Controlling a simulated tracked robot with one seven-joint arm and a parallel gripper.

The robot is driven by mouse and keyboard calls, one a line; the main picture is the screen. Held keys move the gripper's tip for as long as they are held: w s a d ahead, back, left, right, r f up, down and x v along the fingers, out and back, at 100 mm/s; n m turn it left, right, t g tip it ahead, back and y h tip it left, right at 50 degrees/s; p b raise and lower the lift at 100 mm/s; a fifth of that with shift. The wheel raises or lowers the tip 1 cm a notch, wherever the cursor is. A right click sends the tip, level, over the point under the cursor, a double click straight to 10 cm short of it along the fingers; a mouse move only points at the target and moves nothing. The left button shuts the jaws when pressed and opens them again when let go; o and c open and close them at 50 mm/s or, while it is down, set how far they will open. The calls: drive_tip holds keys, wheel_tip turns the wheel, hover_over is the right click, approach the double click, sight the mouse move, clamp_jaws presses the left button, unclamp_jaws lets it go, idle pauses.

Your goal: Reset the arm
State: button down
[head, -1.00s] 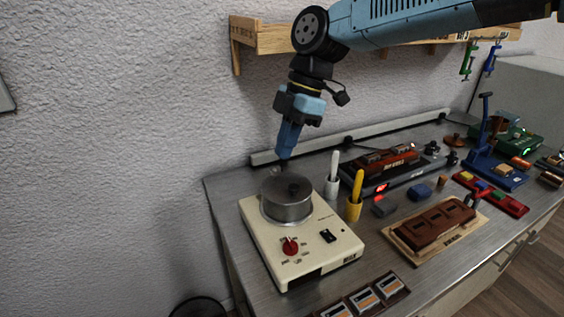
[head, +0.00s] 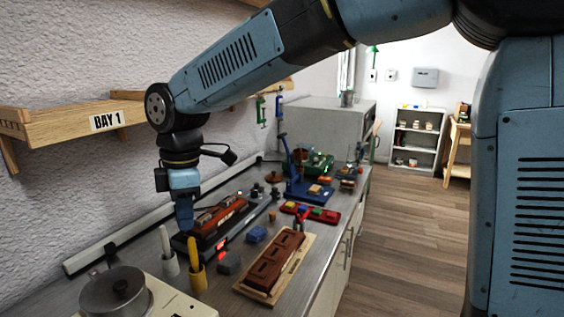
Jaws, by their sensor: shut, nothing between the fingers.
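My arm (head: 235,62) reaches in from the upper right and bends down at the left, above the metal workbench. My gripper (head: 186,226) points downward, shut and empty. Its tip is just above or beside the white and yellow marker holders and the near end of the dark rack with red-brown blocks. I cannot tell whether it touches anything there.
The round metal pot (head: 115,293) on a cream device is at the bottom left. A brown block on a wooden board (head: 275,262), a blue block (head: 256,234) and a red tray (head: 311,213) lie to the right. A wooden shelf marked BAY 1 (head: 60,125) is on the wall. Wooden floor (head: 400,240) is clear at right.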

drive_tip(key=w+d+r+m+t+h, duration=0.1)
drive_tip(key=d+r+m+t, duration=0.1)
drive_tip(key=d+m, duration=0.65)
drive_tip(key=w+d+r+m+t, duration=0.1)
drive_tip(key=w+d+r+m, duration=0.15)
drive_tip(key=d, duration=1.15)
drive_tip(key=s+d+m+t, duration=0.1)
drive_tip(key=s+d+m, duration=0.2)
drive_tip(key=d, duration=0.3)
drive_tip(key=s+d+f+m+t, duration=0.1)
drive_tip(key=s+d+m, duration=0.2)
drive_tip(key=d+m, duration=0.2)
drive_tip(key=s+d+m+t, duration=0.1)
drive_tip(key=s+d+m, duration=0.2)
drive_tip(key=d, duration=0.5)
drive_tip(key=shift+s+d+f+m, duration=0.15)
drive_tip(key=shift+s+d+m, duration=0.2)
drive_tip(key=shift+m, duration=0.45)
drive_tip(key=c, duration=1.8)
unclamp_jaws()
drive_tip(key=shift+c, duration=0.2)
